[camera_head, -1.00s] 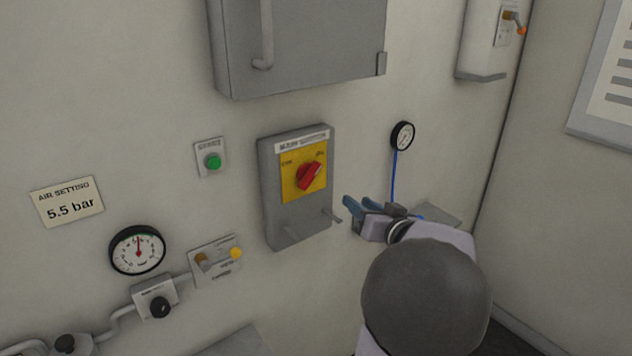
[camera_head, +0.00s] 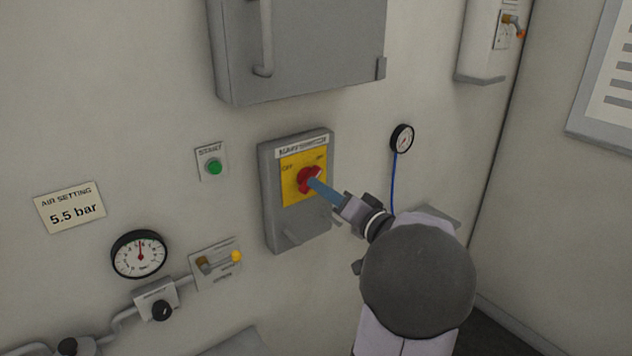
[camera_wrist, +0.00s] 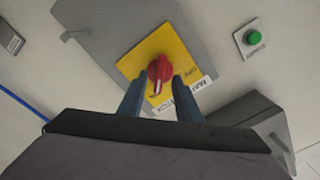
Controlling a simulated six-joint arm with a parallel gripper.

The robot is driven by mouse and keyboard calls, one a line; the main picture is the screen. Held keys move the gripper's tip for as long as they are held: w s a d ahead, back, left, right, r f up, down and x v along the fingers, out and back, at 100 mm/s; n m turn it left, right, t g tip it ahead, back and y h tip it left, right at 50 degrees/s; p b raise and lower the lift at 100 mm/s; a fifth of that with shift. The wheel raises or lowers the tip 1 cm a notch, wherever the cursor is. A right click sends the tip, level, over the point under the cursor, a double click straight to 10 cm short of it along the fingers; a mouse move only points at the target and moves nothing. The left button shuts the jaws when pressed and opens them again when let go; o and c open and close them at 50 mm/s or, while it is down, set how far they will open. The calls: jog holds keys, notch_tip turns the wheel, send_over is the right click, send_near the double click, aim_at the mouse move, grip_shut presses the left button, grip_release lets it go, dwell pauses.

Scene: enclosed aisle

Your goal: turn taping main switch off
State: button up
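The main switch is a grey box (camera_head: 270,215) on the wall with a yellow plate (camera_head: 291,194), OFF at its left and ON at its right. The red knob (camera_head: 304,178) is on the plate, partly hidden by my fingers. In the wrist view the knob (camera_wrist: 160,69) shows whole; its white mark points down in the picture, toward the ON side. My gripper (camera_head: 316,185) is at the knob. In the wrist view its two blue fingers (camera_wrist: 160,82) stand apart on either side of the knob's grip, with gaps visible. I cannot tell if either touches it.
A green start button (camera_head: 214,167) is left of the switch. A grey cabinet (camera_head: 320,45) hangs above. A small gauge (camera_head: 402,138) with a blue hose is at the right.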

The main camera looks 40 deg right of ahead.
jog(key=shift+w+p, duration=0.45)
jog(key=shift+w, duration=1.25)
jog(key=shift+c, duration=0.3)
grip_shut()
jog(key=shift+n, duration=0.3)
jog(key=shift+d+n+b, duration=0.2)
jog(key=shift+n+b, duration=6)
jog(key=shift+n, duration=2.5)
